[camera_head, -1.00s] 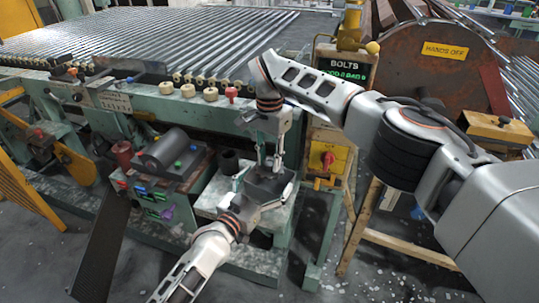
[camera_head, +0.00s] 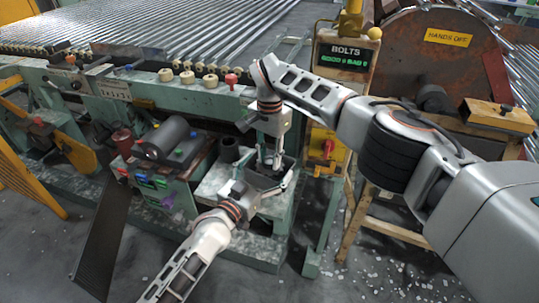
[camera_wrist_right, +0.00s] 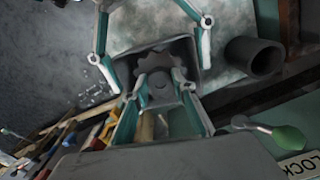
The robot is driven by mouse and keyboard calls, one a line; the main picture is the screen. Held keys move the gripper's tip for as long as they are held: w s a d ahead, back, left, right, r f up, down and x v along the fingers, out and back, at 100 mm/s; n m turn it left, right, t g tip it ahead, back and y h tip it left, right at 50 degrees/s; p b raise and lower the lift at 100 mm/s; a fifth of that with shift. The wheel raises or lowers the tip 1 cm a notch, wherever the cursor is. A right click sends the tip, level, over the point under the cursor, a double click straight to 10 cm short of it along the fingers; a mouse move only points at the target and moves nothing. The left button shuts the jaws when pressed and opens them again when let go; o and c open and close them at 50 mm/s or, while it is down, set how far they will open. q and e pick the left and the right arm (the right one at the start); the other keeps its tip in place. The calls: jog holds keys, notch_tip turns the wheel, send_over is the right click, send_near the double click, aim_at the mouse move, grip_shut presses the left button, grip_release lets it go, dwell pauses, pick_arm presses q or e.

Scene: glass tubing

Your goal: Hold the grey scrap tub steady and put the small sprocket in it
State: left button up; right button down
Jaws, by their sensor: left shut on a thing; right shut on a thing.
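The grey scrap tub (camera_head: 261,179) stands on a pale metal stand and shows in the right wrist view (camera_wrist_right: 187,57). My left gripper (camera_head: 265,184) reaches it from the lower left, its two fingers closed on opposite sides of the tub. My right gripper (camera_head: 271,160) points down from above into the tub's mouth. In the right wrist view it (camera_wrist_right: 160,95) is shut on the small sprocket (camera_wrist_right: 159,68), a grey toothed wheel lined up over the tub's opening. In the head view the sprocket is hidden. I cannot tell how far it is below the rim.
A machine with a grey drum (camera_head: 166,137) is further left. Behind are a green rail and glass tubes (camera_head: 150,40). A wooden trestle (camera_head: 395,234) stands to the right.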

jog(key=c, duration=1.6)
grip_release()
jog(key=shift+o, duration=0.2)
notch_tip(320, 180, up, 12)
pick_arm(q)
jog(key=o, duration=1)
jog(key=shift+s, duration=0.1)
